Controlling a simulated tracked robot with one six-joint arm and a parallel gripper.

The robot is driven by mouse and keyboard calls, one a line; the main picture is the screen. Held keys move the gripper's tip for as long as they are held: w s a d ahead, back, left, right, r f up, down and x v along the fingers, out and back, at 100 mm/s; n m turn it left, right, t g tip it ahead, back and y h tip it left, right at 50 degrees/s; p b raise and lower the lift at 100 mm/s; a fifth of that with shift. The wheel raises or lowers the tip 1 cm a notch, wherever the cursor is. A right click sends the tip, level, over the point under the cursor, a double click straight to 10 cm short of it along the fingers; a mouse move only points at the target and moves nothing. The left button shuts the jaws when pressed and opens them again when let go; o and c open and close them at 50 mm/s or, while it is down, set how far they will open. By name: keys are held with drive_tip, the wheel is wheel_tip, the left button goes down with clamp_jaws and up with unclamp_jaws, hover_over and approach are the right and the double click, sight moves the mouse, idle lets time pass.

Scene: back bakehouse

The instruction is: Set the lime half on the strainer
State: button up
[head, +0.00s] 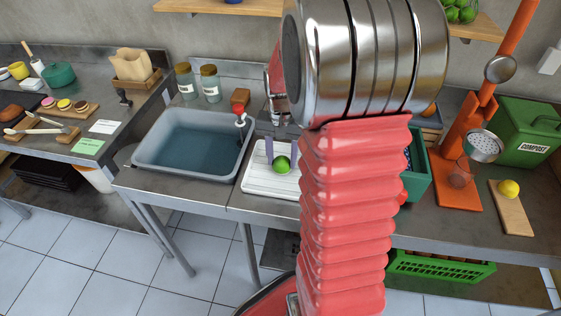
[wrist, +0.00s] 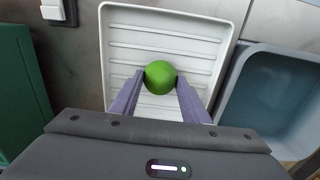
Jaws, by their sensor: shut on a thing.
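The lime half (head: 281,165) is a bright green rounded piece over the white ribbed draining tray (head: 262,184). It also shows in the wrist view (wrist: 160,77), with its green side towards me. My gripper (wrist: 158,82) is shut on it, one purple finger on each side. I cannot tell whether the lime half touches the tray. The strainer (head: 483,146) is a perforated metal bowl on the orange press (head: 477,110), far right in the head view, well apart from my gripper. The strainer is not in the wrist view.
A grey water-filled basin (head: 190,140) is left of the tray. My arm hides the middle of the counter. A green crate (head: 419,175) stands between the tray and the press. A lemon (head: 508,188) on a board and a compost bin (head: 527,132) flank the press.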

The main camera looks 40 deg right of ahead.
sight(282, 158)
wheel_tip(282, 158, up, 9)
drive_tip(key=shift+f, duration=0.1)
drive_tip(key=shift+s, duration=0.1)
idle(1.0)
